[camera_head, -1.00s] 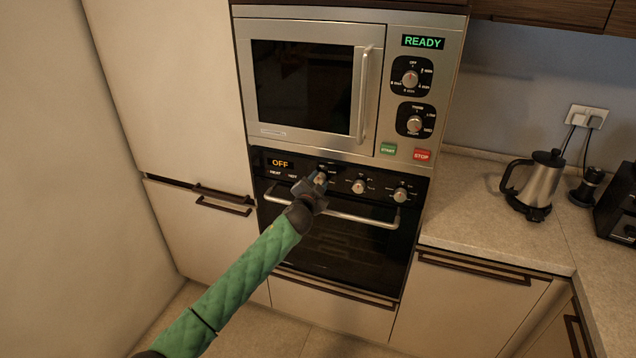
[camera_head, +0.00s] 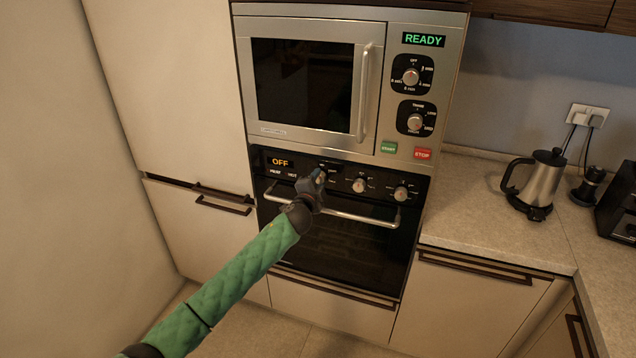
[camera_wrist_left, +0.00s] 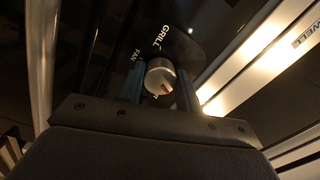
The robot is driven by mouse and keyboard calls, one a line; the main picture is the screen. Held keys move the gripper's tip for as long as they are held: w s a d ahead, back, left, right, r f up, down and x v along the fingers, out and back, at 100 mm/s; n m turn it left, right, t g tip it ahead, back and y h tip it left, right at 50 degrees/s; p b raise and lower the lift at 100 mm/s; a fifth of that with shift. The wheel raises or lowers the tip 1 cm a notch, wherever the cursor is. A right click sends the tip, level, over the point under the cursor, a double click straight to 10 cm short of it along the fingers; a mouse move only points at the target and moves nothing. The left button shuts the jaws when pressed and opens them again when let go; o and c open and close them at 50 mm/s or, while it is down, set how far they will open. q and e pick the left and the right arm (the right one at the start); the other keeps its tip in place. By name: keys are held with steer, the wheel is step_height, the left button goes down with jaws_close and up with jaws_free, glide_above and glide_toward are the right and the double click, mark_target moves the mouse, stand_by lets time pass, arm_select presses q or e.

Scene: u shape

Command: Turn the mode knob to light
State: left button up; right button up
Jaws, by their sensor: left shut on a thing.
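The mode knob (camera_wrist_left: 159,78) is a round silver knob with a red mark, between my left gripper's fingers in the left wrist view. Words GRILL and FAN show on the black panel around it. My left gripper (camera_head: 317,178) is shut on this knob, the leftmost on the oven's control panel, and mostly hides it in the head view. The oven display (camera_head: 280,163) reads OFF. The oven (camera_head: 345,240) is black with a silver handle (camera_head: 345,214) below the knobs. My right gripper is not in view.
Two more oven knobs sit to the right, a middle one (camera_head: 359,185) and a right one (camera_head: 400,193). The microwave (camera_head: 310,85) above reads READY. A kettle (camera_head: 541,180) stands on the right counter (camera_head: 480,210).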

arm_select(q)
steer(key=shift+m, duration=0.5)
steer(key=m, duration=0.3)
steer(key=shift+m, duration=0.7)
steer(key=shift+f+m, duration=0.1)
steer(key=shift+m, duration=0.5)
steer(key=o, duration=1)
steer(key=shift+s, duration=0.3)
steer(key=b+v, duration=0.2)
steer(key=v, duration=0.5)
steer(key=shift+b, duration=0.3)
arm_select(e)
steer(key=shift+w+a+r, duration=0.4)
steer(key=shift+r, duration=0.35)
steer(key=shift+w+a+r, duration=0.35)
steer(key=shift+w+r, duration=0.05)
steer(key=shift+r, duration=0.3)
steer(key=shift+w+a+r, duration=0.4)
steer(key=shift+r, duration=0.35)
arm_select(q)
steer(key=shift+s+a, duration=0.1)
steer(key=shift+a, duration=0.05)
